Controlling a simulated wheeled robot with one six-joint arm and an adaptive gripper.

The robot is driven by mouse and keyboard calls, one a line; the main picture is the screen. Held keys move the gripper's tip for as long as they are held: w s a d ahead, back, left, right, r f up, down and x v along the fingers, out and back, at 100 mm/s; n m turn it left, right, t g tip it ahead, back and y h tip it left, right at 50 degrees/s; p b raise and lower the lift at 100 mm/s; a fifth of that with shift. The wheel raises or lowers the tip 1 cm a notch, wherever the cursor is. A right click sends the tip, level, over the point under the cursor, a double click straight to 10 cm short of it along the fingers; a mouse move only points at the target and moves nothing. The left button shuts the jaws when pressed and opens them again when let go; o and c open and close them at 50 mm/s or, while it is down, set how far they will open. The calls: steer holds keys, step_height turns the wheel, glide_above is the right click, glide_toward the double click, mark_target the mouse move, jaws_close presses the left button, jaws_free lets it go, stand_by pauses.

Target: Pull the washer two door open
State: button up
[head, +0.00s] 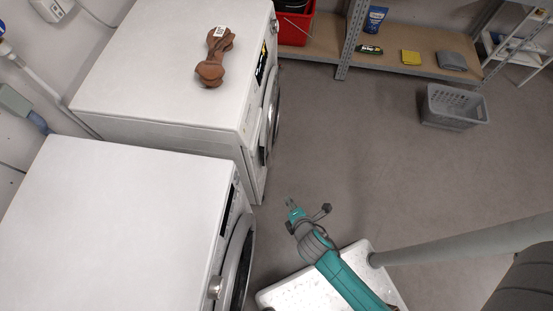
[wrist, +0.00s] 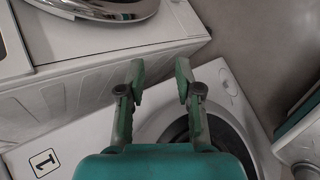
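Two white front-loading washers stand side by side in the head view, a near one (head: 120,215) and a far one (head: 165,65). Their round doors face right; the near door (head: 238,268) and far door (head: 270,115) both look closed, seen nearly edge-on. My gripper (wrist: 161,80) is open and empty, apart from both doors. It also shows in the head view (head: 293,205), right of the washers.
A brown object (head: 214,58) with a tag lies on the far washer. A grey basket (head: 454,106) stands on the floor at right. A low shelf (head: 390,57) with small items and a red bin (head: 296,27) line the back. The floor between is clear.

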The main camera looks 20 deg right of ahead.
steer(key=w+a+f+n+g+h, duration=0.15)
steer(key=w+n, duration=0.35)
steer(key=w, duration=0.5)
steer(key=n+h, duration=0.2)
steer(key=n, duration=0.2)
glide_toward(267, 161)
steer(key=x, duration=1.1)
steer(key=shift+d+f, duration=0.1)
steer(key=shift+f, duration=0.05)
jaws_close()
